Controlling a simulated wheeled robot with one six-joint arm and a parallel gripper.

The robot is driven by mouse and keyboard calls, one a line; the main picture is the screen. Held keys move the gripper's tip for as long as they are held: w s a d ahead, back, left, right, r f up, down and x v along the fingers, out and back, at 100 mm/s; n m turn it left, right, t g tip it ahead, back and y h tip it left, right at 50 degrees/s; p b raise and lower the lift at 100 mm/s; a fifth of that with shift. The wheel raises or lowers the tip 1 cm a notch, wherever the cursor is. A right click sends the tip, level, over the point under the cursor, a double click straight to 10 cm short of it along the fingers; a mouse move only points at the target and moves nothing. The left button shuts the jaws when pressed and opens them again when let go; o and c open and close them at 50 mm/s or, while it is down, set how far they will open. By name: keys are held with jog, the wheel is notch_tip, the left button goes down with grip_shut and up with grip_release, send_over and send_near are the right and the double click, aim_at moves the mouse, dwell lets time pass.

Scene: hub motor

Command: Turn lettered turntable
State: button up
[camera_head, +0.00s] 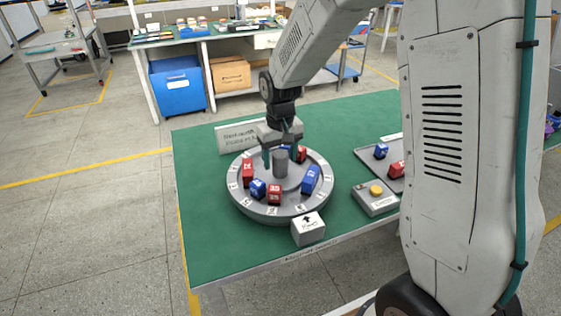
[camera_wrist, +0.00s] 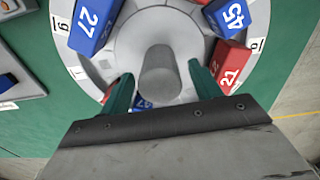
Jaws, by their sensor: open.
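The round grey turntable (camera_head: 240,199) lies on the green table, with lettered white labels around its rim. A grey post (camera_head: 280,163) stands at its middle, and red and blue numbered blocks sit around it, among them a red block (camera_head: 274,194) and a blue block (camera_head: 311,179). My gripper (camera_head: 282,157) is over the turntable at the post. In the wrist view the post (camera_wrist: 159,72) shows between and slightly beyond the open green fingertips (camera_wrist: 160,85). I cannot tell whether a finger touches it. Blue blocks 27 (camera_wrist: 88,22) and 45 (camera_wrist: 230,15) and red block 21 (camera_wrist: 229,62) are near.
A white box with an arrow (camera_head: 308,229) stands at the turntable's front edge. A grey box with a yellow button (camera_head: 376,196) and a tray (camera_head: 372,163) with blocks are to the right. A sign (camera_head: 236,137) stands behind. The green table's left front (camera_head: 215,250) is clear.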

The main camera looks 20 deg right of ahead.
jog(key=shift+f, duration=0.95)
grip_shut()
jog(key=shift+a, duration=0.1)
